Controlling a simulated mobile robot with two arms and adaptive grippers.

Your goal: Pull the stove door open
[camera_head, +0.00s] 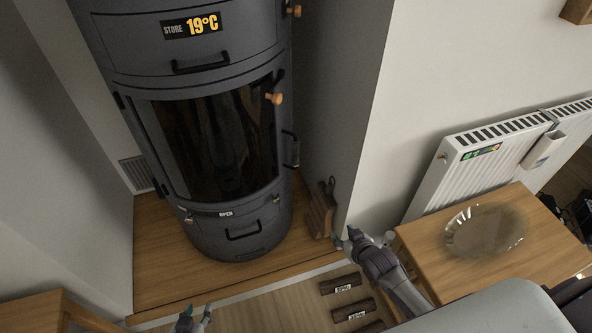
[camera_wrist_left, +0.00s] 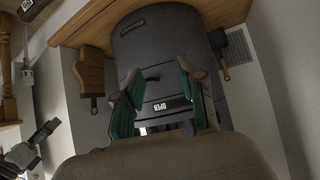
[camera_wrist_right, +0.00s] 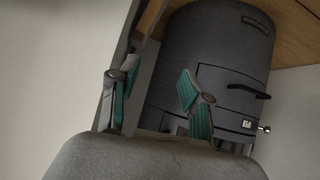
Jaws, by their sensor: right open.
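The dark grey round stove (camera_head: 190,85) stands upright in the alcove. Its curved dark-glass door (camera_head: 215,140) looks shut, with a wooden knob (camera_head: 275,98) at its upper right and a black side handle (camera_head: 291,150) at the right edge. My left gripper (camera_head: 192,318) is low in the head view, in front of the stove and apart from it. In the left wrist view its green fingers (camera_wrist_left: 160,75) are spread and empty. My right gripper (camera_head: 347,240) is right of the stove, near the wall corner, open and empty. The right wrist view shows its spread fingers (camera_wrist_right: 157,72).
Several dark logs (camera_head: 340,284) lie on the floor in front. A wooden table (camera_head: 535,250) with a glass plate (camera_head: 485,230) and a white radiator (camera_head: 470,170) are at right. A wall stands right of the stove.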

